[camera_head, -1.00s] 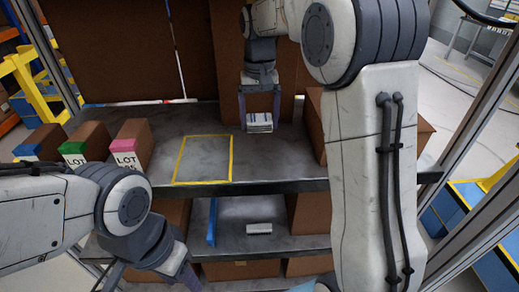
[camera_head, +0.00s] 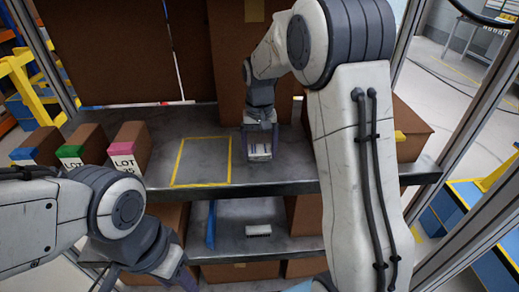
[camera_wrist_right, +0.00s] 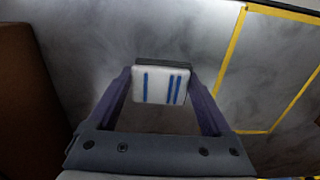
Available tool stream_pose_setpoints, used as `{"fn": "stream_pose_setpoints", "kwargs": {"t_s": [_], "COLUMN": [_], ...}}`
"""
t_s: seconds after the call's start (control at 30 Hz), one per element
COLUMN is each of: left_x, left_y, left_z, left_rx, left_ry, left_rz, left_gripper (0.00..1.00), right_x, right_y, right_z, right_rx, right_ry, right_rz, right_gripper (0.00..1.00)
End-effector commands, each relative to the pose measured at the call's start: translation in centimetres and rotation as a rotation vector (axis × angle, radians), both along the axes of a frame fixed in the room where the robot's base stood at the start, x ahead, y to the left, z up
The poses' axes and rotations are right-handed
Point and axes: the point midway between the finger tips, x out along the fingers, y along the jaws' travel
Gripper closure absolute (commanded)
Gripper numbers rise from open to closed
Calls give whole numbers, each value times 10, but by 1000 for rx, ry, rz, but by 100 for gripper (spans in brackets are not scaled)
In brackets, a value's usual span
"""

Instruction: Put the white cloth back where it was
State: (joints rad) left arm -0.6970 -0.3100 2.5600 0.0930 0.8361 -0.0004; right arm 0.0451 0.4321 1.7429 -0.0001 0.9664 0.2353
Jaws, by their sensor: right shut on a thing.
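The white cloth (camera_head: 259,152) with blue stripes is a small folded block between the fingers of my right gripper (camera_head: 261,147), over the upper shelf, right of the yellow taped rectangle (camera_head: 203,162). In the right wrist view, the cloth (camera_wrist_right: 160,86) spans the fingertips of the right gripper (camera_wrist_right: 163,76), with a dark layer along its far edge. I cannot tell whether it touches the shelf. My left gripper (camera_head: 183,280) is low at the left, partly cut off by the bottom edge; its jaw opening is unclear.
Lot boxes with blue, green and pink (camera_head: 127,147) labels stand left of the taped rectangle. Brown cartons stand behind and at the right (camera_head: 411,134). A small white object with a dark underside (camera_head: 258,231) and a blue upright piece (camera_head: 211,225) are on the lower shelf.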

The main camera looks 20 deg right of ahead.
Motion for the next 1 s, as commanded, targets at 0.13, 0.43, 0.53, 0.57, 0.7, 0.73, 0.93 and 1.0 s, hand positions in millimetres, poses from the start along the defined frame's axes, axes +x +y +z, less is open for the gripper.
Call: {"fn": "stream_pose_setpoints", "kwargs": {"t_s": [0.13, 0.43, 0.53, 0.57, 0.7, 0.73, 0.93, 1.0], "left_x": [0, 0, 0, 0, 0, 0, 0, 0], "left_y": [0, 0, 0, 0, 0, 0, 0, 0], "left_z": [-1, -1, 1, 0, -1, -1, -2, -2], "left_rx": [0, 0, 0, 0, 0, 0, 0, 0], "left_ry": [0, 0, 0, 0, 0, 0, 0, 0], "left_rz": [0, 0, 0, 0, 0, 0, 0, 0], "left_gripper": [50, 50, 50, 50, 50, 50, 50, 50], "right_x": [0, 0, 0, 1, 1, 1, 1, 1], "right_y": [0, 0, 0, 0, 0, 0, 0, 0], "right_z": [-2, -2, 3, 5, 27, 33, 64, 70], "right_rx": [0, 0, 0, 0, 0, 0, 0, -1], "right_ry": [1, 1, -1, -2, -5, -5, -3, -2], "right_rz": [1, 1, 1, 1, 1, 1, 1, 1], "right_gripper": [68, 0, 0, 0, 0, 0, 0, 0]}}
